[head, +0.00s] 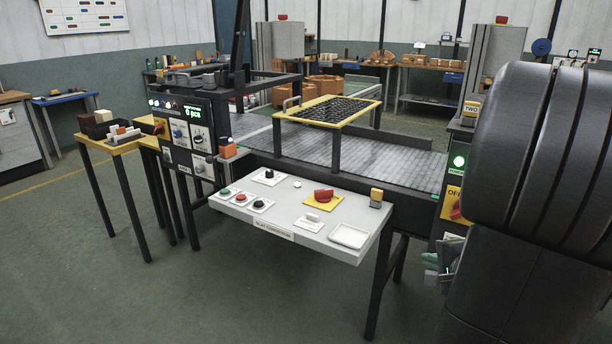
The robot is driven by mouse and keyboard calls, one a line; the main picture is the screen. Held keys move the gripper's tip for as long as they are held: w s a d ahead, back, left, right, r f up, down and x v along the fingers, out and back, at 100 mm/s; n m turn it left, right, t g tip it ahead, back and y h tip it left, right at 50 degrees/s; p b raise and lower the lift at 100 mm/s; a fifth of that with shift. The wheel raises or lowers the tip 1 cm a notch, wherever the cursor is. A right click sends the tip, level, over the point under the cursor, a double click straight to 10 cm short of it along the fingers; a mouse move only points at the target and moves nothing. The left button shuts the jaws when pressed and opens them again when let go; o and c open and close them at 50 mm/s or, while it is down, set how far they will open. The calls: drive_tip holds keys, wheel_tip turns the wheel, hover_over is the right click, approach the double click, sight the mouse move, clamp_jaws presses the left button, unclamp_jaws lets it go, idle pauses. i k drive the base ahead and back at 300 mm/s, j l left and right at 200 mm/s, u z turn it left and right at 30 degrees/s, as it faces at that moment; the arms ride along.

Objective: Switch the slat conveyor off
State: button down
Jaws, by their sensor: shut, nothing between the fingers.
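A grey sloping control panel (286,208) with a front label that seems to read "SLAT CONVEYOR" stands before the slat conveyor (395,163). It carries green (225,191), red (240,198) and black (258,204) buttons at its left. A black knob (269,174) sits at the back, a red handle (323,194) on a yellow plate at the middle, and a white switch (312,217) in front. My gripper (433,268) shows partly at the right, below and right of the panel, apart from it. It is shut and empty; my arm hides much of it.
A black cabinet at left bears knobs and a lit display (193,112). At right, a post has a lit green lamp (459,161) and a yellow "OFF" plate (453,194) with a red switch, partly behind my arm. Floor (190,290) in front is clear.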

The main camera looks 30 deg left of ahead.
sight(324, 196)
drive_tip(key=i+j, duration=0.1)
drive_tip(key=j, duration=0.25)
drive_tip(key=i+j, duration=0.15)
drive_tip(key=j, duration=0.15)
drive_tip(key=i+j, duration=0.1)
drive_tip(key=j, duration=0.25)
drive_tip(key=i+j, duration=0.15)
drive_tip(key=j, duration=0.15)
